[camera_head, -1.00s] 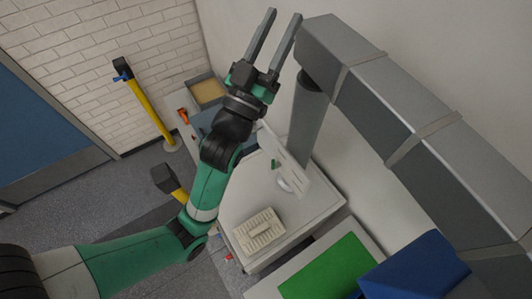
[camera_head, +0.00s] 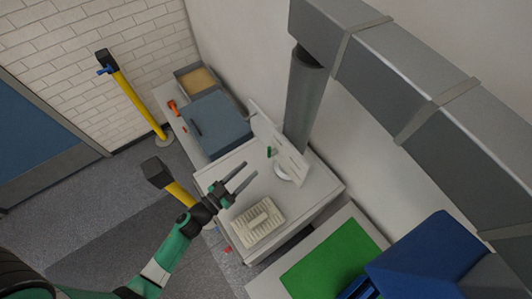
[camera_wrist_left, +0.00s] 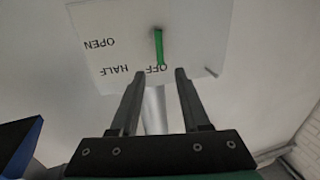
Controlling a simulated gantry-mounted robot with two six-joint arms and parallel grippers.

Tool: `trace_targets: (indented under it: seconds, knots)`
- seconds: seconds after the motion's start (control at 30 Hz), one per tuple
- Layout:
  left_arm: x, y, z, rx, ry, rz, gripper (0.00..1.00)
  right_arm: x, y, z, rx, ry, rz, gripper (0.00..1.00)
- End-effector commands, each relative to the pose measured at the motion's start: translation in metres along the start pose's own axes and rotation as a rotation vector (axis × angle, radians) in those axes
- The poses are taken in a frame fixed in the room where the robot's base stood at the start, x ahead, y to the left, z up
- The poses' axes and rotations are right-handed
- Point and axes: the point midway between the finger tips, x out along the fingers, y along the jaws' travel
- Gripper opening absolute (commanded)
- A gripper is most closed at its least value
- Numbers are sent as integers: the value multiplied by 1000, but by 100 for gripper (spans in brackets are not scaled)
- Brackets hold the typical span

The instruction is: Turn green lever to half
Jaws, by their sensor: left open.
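The green lever (camera_head: 270,152) sits on a white panel (camera_head: 292,160) that stands on the white bench. In the left wrist view the green lever (camera_wrist_left: 159,48) shows close up on the panel (camera_wrist_left: 105,30). The labels OPEN, HALF and OFF appear upside down there, and the lever lies along the line toward OFF. My left gripper (camera_head: 249,171) is open and empty, in front of the panel and apart from the lever. In the left wrist view its fingertips (camera_wrist_left: 160,72) lie on either side below the lever's end. My right gripper is not in view.
A cream ribbed block (camera_head: 258,222) lies on the bench near my left gripper. A blue-grey box (camera_head: 217,125) stands behind, beside an open tray (camera_head: 200,80). A grey pipe (camera_head: 304,100) rises behind the panel. A green mat (camera_head: 333,258) and yellow posts (camera_head: 138,100) flank the bench.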

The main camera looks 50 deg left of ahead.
Motion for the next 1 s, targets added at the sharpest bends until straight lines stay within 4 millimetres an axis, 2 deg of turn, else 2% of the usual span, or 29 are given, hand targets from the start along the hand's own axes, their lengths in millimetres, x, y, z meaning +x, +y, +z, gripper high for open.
trace_targets:
  seconds: [0.2, 0.4, 0.53, 0.77, 0.87, 1.0]
  knots:
    - [51, 1, 1, 2, 6, 3, 46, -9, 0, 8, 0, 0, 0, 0]
    - [86, 0, 0, 1, 4, 1, 46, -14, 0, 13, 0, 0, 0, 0]
    - [95, 0, -1, 0, 2, 0, 46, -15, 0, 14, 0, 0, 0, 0]
    - [96, 0, -1, 0, 2, -1, 46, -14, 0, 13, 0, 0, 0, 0]
    - [96, 0, -1, 0, 2, -1, 32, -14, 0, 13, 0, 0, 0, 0]
    - [96, 0, -1, 0, 2, -1, 7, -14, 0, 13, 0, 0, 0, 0]
